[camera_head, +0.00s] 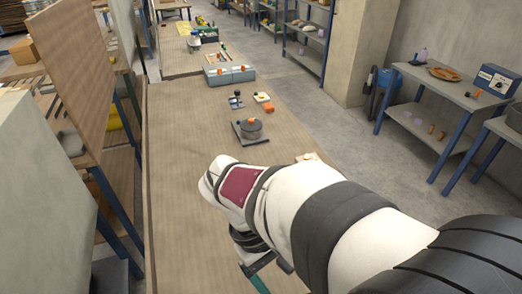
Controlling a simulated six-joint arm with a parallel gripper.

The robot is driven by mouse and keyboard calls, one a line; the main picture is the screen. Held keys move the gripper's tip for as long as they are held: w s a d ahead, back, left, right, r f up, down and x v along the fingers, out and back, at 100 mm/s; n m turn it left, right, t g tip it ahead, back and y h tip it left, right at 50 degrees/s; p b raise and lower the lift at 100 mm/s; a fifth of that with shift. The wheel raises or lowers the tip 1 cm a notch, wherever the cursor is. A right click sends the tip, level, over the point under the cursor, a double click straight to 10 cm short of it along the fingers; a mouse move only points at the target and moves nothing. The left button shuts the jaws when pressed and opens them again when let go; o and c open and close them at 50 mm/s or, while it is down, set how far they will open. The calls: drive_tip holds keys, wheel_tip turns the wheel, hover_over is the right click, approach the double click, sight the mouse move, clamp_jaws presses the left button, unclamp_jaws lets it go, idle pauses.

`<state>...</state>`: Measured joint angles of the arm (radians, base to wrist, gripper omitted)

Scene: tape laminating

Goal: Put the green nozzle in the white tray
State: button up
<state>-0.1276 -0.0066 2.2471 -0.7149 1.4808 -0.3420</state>
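My gripper (262,266) is low in the picture, over the near part of the wooden bench, mostly hidden under my white arm. A thin dark green piece (259,283) shows at its fingers. I cannot tell whether this is the green nozzle or whether the fingers are closed on it. A small white, tray-like piece (260,96) lies farther up the bench with an orange thing on or beside it. I cannot be sure it is the white tray. No other clear green nozzle shows.
A pale piece (308,157) shows behind my arm. The left side of the bench (180,170) is clear.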

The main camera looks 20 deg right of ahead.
drive_tip(key=w+d+f+n+t+h, duration=0.1)
drive_tip(key=w+f+n+t+h, duration=0.1)
drive_tip(key=w+f+n+h, duration=0.5)
drive_tip(key=w+d+f+n+t+h, duration=0.1)
drive_tip(key=w+d+f+n+h, duration=0.2)
drive_tip(key=w+n, duration=0.7)
drive_tip(key=shift+m, duration=0.5)
drive_tip(key=x, duration=0.5)
drive_tip(key=w+f+x, duration=0.1)
drive_tip(key=x, duration=0.4)
drive_tip(key=w+a+f+x, duration=0.1)
drive_tip(key=x, duration=0.4)
drive_tip(key=shift+f, duration=0.25)
clamp_jaws()
